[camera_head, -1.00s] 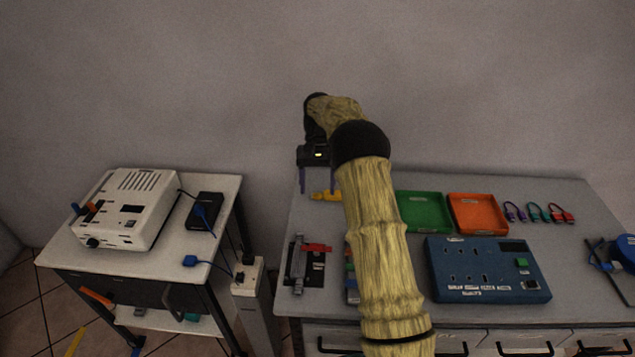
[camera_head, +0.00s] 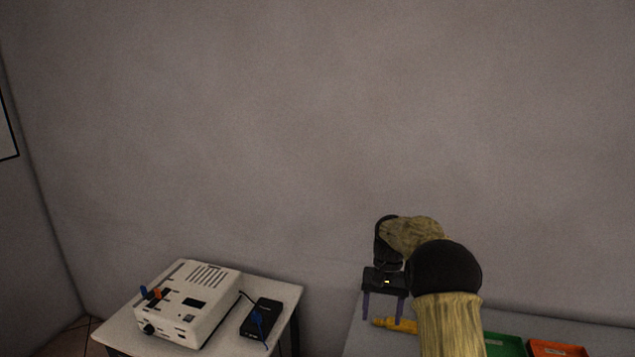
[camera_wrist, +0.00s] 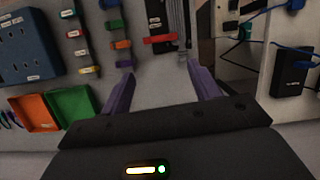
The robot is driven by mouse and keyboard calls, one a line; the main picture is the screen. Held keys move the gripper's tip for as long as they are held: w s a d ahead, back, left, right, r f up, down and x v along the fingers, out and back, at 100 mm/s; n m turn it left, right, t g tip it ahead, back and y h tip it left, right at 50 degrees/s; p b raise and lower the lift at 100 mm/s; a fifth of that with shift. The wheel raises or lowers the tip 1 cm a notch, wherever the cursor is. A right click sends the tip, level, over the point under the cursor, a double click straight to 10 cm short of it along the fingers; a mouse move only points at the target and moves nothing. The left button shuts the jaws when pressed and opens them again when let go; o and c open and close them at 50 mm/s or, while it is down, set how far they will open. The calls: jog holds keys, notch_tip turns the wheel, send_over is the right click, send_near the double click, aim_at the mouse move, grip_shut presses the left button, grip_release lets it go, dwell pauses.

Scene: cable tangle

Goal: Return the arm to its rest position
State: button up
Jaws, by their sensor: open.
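My gripper (camera_head: 384,308) is at the left end of the workbench in the head view, its two purple fingers pointing down. It is open, and nothing shows between the fingers. In the wrist view my gripper (camera_wrist: 160,92) also has its fingers apart, above the grey bench top (camera_wrist: 165,82). A yellow object (camera_head: 395,325) lies on the bench by the fingers in the head view. My arm reaches up from the bottom of the head view and hides part of the bench.
A white boxy device (camera_head: 190,305) and a black adapter (camera_head: 262,318) stand on the left side table. Green (camera_head: 503,345) and orange (camera_head: 556,349) trays lie right of my arm. A blue panel (camera_wrist: 22,48) and a red-handled part (camera_wrist: 160,39) show in the wrist view.

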jog(key=s+n+t, duration=0.1)
jog(key=s+t, duration=0.1)
jog(key=s, duration=0.6)
jog(key=s+a+r+n+t, duration=0.1)
jog(key=s, duration=0.8)
jog(key=s+t+h, duration=0.1)
jog(key=s+t, duration=0.1)
jog(key=s, duration=0.7)
jog(key=shift+s+a+r+n+t, duration=0.2)
jog(key=shift+a+r+n+t, duration=0.1)
jog(key=shift+r+n, duration=0.1)
jog(key=shift+w, duration=0.1)
